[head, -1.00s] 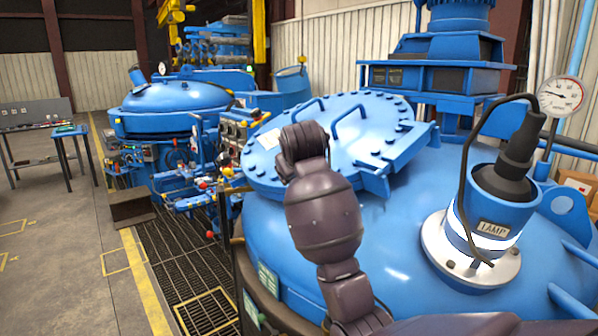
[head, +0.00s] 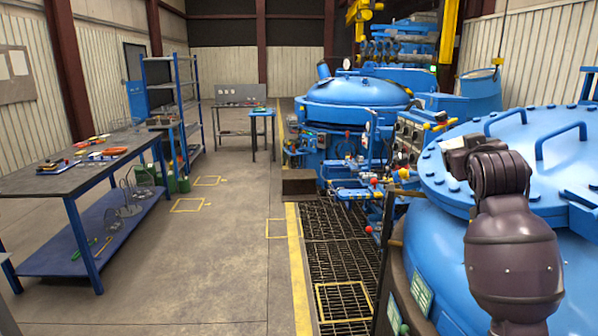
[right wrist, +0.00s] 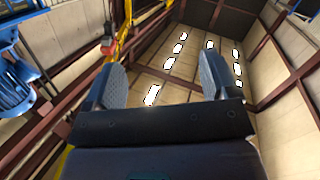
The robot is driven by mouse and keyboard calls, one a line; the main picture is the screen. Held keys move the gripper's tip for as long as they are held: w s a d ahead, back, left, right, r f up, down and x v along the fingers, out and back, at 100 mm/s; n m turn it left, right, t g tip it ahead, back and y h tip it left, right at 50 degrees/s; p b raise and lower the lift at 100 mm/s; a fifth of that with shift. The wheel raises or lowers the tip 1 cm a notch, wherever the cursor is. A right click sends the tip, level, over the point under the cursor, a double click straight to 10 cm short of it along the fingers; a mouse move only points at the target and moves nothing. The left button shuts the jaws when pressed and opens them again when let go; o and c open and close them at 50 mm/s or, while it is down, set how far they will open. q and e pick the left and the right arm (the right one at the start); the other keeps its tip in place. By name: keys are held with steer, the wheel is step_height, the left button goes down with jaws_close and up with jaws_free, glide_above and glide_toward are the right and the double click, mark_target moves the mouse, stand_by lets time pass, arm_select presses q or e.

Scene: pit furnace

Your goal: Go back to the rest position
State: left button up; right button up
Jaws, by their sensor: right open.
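My right gripper (right wrist: 163,88) shows in the right wrist view with its two fingers wide apart and nothing between them. It points up toward the ceiling and roof lights. In the head view my right arm stands in front of the near blue furnace (head: 455,262), over the edge of its bolted lid (head: 440,160); the fingers cannot be made out there. My left gripper is in neither view.
A workbench (head: 45,183) with tools stands at the left, a blue shelf rack (head: 146,68) behind it. A second blue furnace (head: 358,93) stands further back. Floor grating (head: 335,250) runs beside the near furnace. The concrete floor (head: 215,260) between is clear.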

steer(key=s+a+f+n+y, duration=0.1)
steer(key=s+a+f+y, duration=0.15)
steer(key=f, duration=0.75)
steer(key=s+a+f+n+t+y, duration=0.15)
steer(key=s+f, duration=0.25)
steer(key=f, duration=0.5)
steer(key=s+a+f+g+y, duration=0.1)
steer(key=s+a+f, duration=0.25)
steer(key=f, duration=0.65)
steer(key=s+f+m+g+b, duration=0.1)
steer(key=s+f+g, duration=0.4)
steer(key=s+f, duration=1.8)
steer(key=s+m, duration=0.1)
steer(key=s, duration=0.2)
steer(key=shift+d+f, duration=0.2)
steer(key=shift+f, duration=0.15)
steer(key=shift+g, duration=0.25)
